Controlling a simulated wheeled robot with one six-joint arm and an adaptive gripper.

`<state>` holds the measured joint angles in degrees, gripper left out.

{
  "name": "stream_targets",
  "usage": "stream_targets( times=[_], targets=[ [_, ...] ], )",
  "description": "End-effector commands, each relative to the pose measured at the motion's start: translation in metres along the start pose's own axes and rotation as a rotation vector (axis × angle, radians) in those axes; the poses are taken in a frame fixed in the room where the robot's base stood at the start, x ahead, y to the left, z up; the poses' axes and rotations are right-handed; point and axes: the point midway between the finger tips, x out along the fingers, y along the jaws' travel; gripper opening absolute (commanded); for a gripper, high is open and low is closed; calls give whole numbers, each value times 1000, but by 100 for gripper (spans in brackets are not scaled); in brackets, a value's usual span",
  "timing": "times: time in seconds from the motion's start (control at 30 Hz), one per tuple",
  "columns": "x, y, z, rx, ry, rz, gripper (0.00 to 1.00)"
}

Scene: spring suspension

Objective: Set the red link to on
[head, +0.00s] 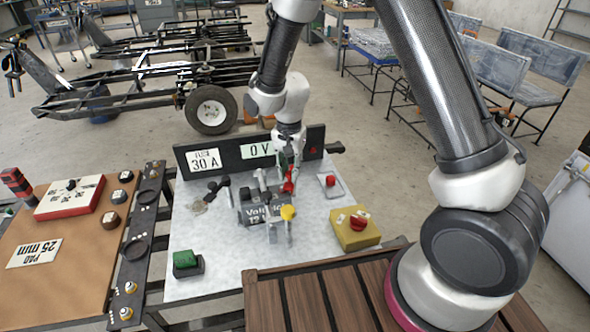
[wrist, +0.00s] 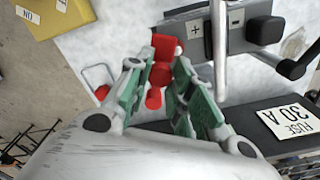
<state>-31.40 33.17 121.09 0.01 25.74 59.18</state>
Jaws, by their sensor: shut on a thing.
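My gripper (head: 287,178) reaches down over the back of the grey battery box (head: 249,212). In the wrist view its green-padded fingers (wrist: 165,85) are closed around a red link (wrist: 160,73). The red link (head: 289,186) shows only partly beside the fingers in the head view. In the wrist view it has a squarish end next to the battery's "+" mark and a rounded end towards my palm. Whether it touches the battery terminal cannot be told. A display on the dark back panel (head: 228,161) reads "0 V".
A yellow box (head: 347,238) with a red knob stands right of the battery. A metal loop (head: 334,191) with a red piece is behind it. A green block (head: 185,260) sits front left. Metal posts rise around the battery. The white tabletop (head: 216,262) has free room in front.

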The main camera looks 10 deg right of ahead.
Motion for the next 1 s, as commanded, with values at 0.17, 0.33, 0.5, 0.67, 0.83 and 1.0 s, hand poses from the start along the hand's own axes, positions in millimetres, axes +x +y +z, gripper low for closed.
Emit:
stream_targets(
  times=[0.17,0.33,0.5,0.67,0.83,1.0],
  targets=[
    [-1,-8,0,109,2,-4,0],
    [0,-12,-1,182,2,-3,0],
    [0,-14,-1,221,2,-3,0],
    [0,-15,-1,234,2,-3,0],
    [0,-15,-1,235,2,-3,0],
    [0,-15,-1,235,2,-3,24]
  ],
)
